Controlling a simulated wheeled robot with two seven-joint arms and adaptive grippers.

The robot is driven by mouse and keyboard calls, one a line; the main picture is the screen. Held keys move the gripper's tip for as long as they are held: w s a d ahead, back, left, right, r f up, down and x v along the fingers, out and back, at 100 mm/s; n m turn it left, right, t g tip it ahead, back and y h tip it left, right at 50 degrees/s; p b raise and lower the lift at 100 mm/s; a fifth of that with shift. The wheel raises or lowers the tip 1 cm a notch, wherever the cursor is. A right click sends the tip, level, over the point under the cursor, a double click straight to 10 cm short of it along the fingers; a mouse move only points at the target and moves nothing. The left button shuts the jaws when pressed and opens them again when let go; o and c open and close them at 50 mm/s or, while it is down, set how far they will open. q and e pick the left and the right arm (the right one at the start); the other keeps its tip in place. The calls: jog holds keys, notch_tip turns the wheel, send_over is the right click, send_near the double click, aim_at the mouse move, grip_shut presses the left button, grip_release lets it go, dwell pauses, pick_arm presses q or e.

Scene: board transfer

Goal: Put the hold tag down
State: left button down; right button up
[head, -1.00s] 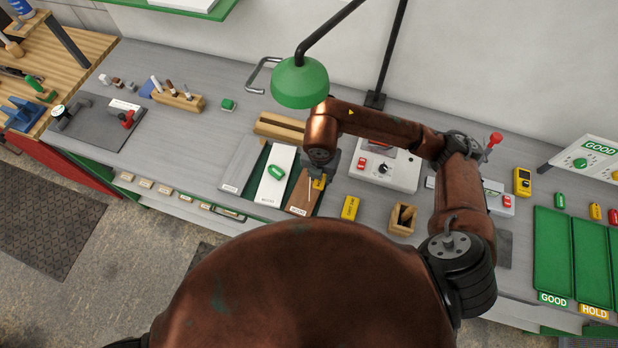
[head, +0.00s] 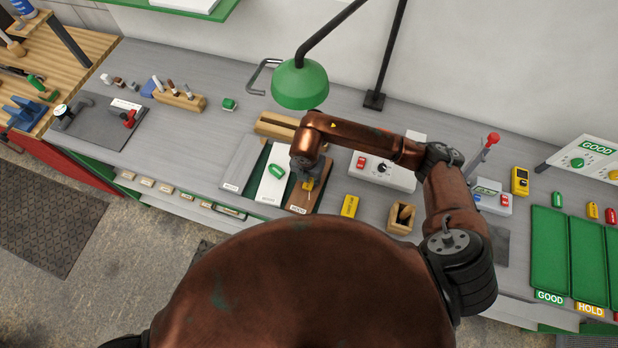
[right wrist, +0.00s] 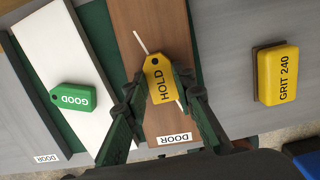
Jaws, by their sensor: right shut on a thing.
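The yellow hold tag (right wrist: 160,86) is between the fingers of my right gripper (right wrist: 158,88), which is shut on it, over the brown door panel (right wrist: 150,22). Its HOLD lettering faces up in the right wrist view. I cannot tell whether the tag touches the panel. A thin pale line (right wrist: 140,42) runs across the panel and passes behind the tag. My left gripper is not in view.
A green GOOD tag (right wrist: 74,97) lies on the white panel (right wrist: 47,35) to the left. A yellow GRIT 240 block (right wrist: 276,75) lies right of the brown panel. A green lamp (head: 300,84) hangs behind my right wrist. Green GOOD and HOLD trays (head: 549,260) are far right.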

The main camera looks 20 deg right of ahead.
aim_at(308, 184)
jog(key=shift+f, duration=0.2)
jog(key=o, duration=0.9)
jog(key=shift+r, duration=0.15)
notch_tip(308, 184, up, 12)
jog(key=s+b, duration=0.1)
jog(key=shift+a, duration=0.4)
jog(key=shift+s, duration=0.1)
